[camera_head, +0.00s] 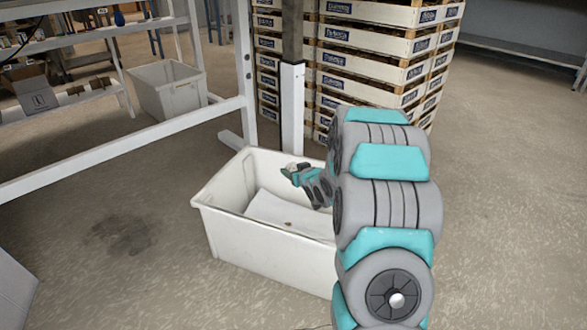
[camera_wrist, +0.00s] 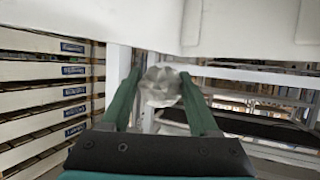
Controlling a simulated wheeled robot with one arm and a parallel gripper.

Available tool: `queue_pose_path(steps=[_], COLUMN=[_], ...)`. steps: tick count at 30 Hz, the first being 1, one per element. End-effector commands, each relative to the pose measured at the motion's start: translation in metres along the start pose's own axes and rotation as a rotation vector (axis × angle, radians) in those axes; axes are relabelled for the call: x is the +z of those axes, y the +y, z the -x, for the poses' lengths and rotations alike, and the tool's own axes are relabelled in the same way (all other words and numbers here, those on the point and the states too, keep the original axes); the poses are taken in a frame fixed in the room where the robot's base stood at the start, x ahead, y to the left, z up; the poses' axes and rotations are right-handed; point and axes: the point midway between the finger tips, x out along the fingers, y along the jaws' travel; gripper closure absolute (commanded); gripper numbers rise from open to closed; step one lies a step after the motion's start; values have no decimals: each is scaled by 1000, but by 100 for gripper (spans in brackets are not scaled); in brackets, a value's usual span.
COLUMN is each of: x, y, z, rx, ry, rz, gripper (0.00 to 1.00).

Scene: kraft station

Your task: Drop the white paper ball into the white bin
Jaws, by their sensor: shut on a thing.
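The white bin (camera_head: 262,243) stands on the floor in the middle of the head view, open at the top. My gripper (camera_head: 292,172) is at the bin's opening, towards its back side. In the wrist view, the two green fingers of my gripper (camera_wrist: 160,90) are shut on the white paper ball (camera_wrist: 161,86), which is crumpled and sits between their tips. In the head view the ball is too small to tell clearly from the gripper. My arm hides the right part of the bin.
A white sheet-like thing (camera_head: 283,212) lies inside the bin. Stacked crates (camera_head: 370,45) stand behind it. A white metal frame (camera_head: 140,137) runs along the left and behind. Another pale bin (camera_head: 172,97) stands farther back left. The floor at front left is mostly clear.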

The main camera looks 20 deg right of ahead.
Motion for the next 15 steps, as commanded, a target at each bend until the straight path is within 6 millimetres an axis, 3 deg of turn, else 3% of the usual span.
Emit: queue_pose_path(steps=[7,8,15], x=[0,0,0], y=[0,0,0], z=[0,0,0], rx=[0,0,0], ry=[1,1,0], rz=[0,0,0], gripper=[90,36,9])
